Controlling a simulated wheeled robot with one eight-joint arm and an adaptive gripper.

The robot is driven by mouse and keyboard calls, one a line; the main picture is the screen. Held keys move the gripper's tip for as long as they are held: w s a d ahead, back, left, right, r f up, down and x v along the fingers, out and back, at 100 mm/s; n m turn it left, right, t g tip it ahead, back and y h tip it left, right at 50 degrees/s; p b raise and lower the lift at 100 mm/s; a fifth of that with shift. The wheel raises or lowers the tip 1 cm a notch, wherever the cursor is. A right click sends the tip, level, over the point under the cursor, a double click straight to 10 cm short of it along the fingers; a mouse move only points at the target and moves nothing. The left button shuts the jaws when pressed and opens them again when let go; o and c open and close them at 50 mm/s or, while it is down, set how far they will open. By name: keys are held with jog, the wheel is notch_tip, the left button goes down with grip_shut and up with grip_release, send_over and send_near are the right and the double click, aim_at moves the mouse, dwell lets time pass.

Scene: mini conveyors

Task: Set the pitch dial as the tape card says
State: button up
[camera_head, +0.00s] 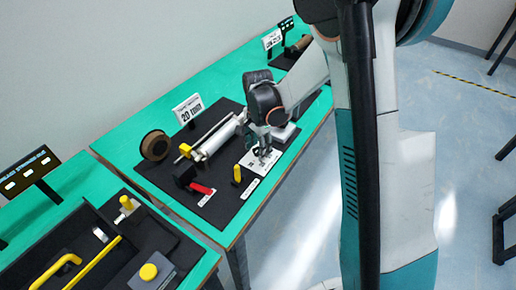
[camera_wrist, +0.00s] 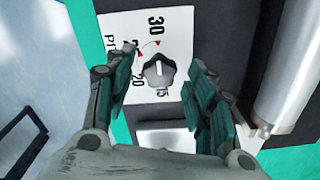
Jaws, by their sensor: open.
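The tape card (camera_head: 188,108) stands at the back of the green table and reads what looks like "20 mm", with a smaller line too small to read. Which end of the mark is the pointer I cannot tell. My gripper (camera_wrist: 164,60) is open, one finger on each side of the knob, with gaps visible. In the head view my gripper (camera_head: 262,150) hides most of the dial.
On the black mat are a tape roll (camera_head: 155,145), a white roller (camera_head: 214,138), a red lever (camera_head: 202,188) and a yellow knob (camera_head: 237,174). Another station with yellow handles (camera_head: 57,270) is at lower left. A white cylinder (camera_wrist: 287,70) lies close beside my right finger.

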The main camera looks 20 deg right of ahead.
jog(key=c, duration=1.1)
jog(key=shift+o, duration=0.2)
